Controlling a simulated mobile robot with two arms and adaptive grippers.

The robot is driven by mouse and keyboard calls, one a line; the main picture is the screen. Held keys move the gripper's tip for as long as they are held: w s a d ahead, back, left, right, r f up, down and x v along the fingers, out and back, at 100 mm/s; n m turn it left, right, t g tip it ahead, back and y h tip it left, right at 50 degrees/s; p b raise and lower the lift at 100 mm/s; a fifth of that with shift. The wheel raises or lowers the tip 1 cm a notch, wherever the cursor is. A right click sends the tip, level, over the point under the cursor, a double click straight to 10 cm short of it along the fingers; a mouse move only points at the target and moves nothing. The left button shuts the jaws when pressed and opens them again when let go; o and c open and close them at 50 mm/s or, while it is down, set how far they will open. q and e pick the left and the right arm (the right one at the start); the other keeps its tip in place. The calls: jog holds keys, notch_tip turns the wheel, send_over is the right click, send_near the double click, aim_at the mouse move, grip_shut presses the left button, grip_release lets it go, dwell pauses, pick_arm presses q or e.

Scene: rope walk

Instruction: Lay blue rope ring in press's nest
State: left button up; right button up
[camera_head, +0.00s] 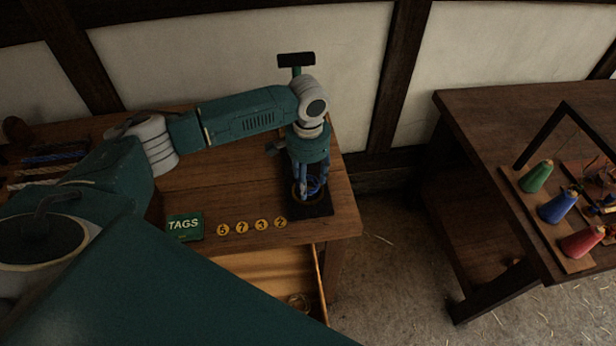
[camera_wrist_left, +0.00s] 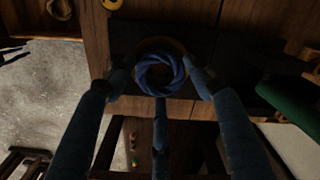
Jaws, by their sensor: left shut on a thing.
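The blue rope ring (camera_wrist_left: 144,80) is between the three fingers of my left gripper (camera_wrist_left: 160,82). In the head view the ring (camera_head: 315,187) shows only partly behind the fingers. The press (camera_head: 322,209) has a dark base near the bench's right front corner, with a black handle (camera_head: 296,60) at its top. A brown rim (camera_wrist_left: 160,42), apparently the nest, shows around the far side of the ring in the left wrist view. The ring lies over or in the nest; its exact height is unclear. My left gripper (camera_head: 308,186) points down, shut on the ring. My right gripper is out of view.
A green TAGS box (camera_head: 184,227) and several yellow number discs (camera_head: 241,227) lie along the bench front. An open drawer (camera_head: 250,268) below holds a small ring (camera_head: 299,302). Rope hanks (camera_head: 50,159) lie at the left. Another table (camera_head: 480,110) with coloured spools stands right.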

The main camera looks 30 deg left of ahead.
pick_arm(q)
jog(key=shift+f, duration=0.15)
jog(key=shift+f, duration=0.85)
jog(key=o, duration=0.9)
notch_tip(320, 180, up, 12)
jog(key=shift+d+f, duration=0.1)
dwell(0.4)
